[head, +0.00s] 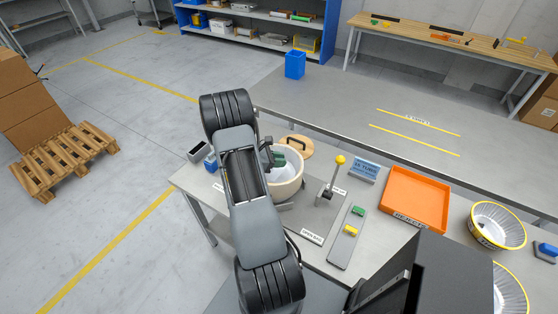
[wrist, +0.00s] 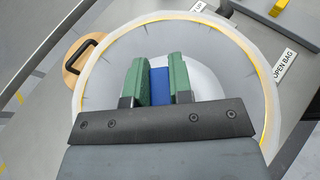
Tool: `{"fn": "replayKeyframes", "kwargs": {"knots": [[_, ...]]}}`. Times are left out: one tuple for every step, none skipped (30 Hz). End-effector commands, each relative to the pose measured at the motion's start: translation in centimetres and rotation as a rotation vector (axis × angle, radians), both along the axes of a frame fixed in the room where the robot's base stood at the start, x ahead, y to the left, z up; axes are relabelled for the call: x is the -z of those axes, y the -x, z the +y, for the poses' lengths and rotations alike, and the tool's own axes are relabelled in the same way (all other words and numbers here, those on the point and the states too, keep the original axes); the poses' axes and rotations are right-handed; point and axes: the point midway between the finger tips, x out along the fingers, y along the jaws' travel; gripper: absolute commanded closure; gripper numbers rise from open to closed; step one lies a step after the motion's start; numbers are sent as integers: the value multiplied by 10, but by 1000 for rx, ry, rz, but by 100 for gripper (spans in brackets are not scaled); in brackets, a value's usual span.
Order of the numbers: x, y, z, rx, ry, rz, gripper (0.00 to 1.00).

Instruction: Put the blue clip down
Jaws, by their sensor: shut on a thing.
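My gripper (wrist: 160,82) has green finger pads, and they are closed on a blue clip (wrist: 160,87). In the wrist view the clip shows between the pads, over the inside of a round white tub (wrist: 215,62) with a yellowish line near its rim. In the head view my gripper (head: 279,160) is at the tub's (head: 290,188) upper left, partly hidden by my arm. The clip cannot be made out there. I cannot tell how high the clip is above the tub's bottom.
A round wooden lid (head: 298,147) with a black handle lies behind the tub. A yellow-knobbed lever (head: 340,160), a strip with green and yellow pieces (head: 347,238) and an orange tray (head: 414,198) stand to the right. Another blue piece (head: 210,164) is at the left.

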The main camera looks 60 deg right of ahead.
Motion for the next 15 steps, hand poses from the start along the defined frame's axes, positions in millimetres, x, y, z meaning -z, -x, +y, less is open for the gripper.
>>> {"fn": "replayKeyframes", "kwargs": {"knots": [[1,0,0,0,0,0,100],[0,0,0,0,0,0,100],[0,0,0,0,0,0,79],[0,0,0,0,0,0,76],[0,0,0,0,0,0,73],[0,0,0,0,0,0,69],[0,0,0,0,0,0,66],[0,0,0,0,0,0,63],[0,0,0,0,0,0,60],[0,0,0,0,0,0,57],[0,0,0,0,0,0,54],[0,0,0,0,0,0,54],[0,0,0,0,0,0,54],[0,0,0,0,0,0,54],[0,0,0,0,0,0,54]]}}
